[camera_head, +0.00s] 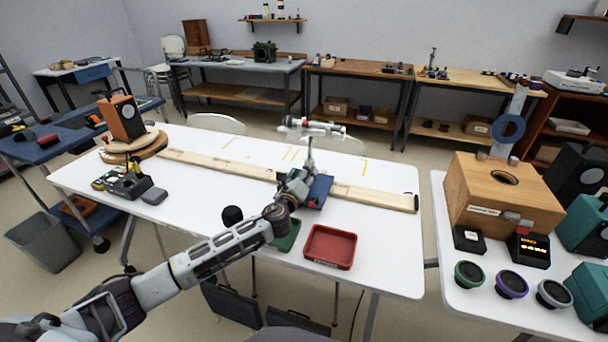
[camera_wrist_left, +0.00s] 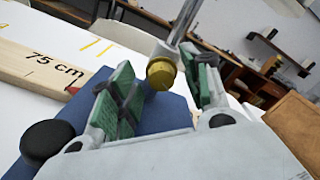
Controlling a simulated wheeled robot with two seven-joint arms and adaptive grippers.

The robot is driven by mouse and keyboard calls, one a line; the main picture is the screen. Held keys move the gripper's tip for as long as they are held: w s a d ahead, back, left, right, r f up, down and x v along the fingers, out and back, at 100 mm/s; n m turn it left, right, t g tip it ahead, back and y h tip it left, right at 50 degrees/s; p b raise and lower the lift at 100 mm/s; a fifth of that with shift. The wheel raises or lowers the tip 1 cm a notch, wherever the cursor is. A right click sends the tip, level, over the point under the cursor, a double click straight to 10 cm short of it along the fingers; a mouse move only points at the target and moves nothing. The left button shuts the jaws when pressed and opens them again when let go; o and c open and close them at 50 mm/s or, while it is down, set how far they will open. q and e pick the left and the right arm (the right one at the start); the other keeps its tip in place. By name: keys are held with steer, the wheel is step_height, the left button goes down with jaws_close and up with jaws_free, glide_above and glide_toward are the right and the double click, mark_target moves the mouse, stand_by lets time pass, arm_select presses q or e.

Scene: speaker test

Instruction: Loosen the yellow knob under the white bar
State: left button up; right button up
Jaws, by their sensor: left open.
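The yellow knob (camera_wrist_left: 161,74) shows in the left wrist view, on a pale collar at the lower end of a silver post (camera_wrist_left: 184,20). My left gripper (camera_wrist_left: 158,92) is open, with one green-padded finger on each side of the knob; I cannot tell whether either pad touches it. In the head view my left gripper (camera_head: 298,183) is over the blue base (camera_head: 319,191) of the stand, and the knob cannot be made out there. The white bar (camera_head: 314,127) lies roughly level on top of the post. My right gripper is out of view.
A long wooden rail (camera_head: 225,169) crosses the white table (camera_head: 385,236), with a "75 cm" mark (camera_wrist_left: 57,68) near the stand. A red tray (camera_head: 330,247) is in front. An orange speaker (camera_head: 121,119) stands at the left, a wooden box (camera_head: 503,194) at the right.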

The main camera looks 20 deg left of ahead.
arm_select(q)
steer(key=shift+c, duration=0.2)
steer(key=c, duration=1)
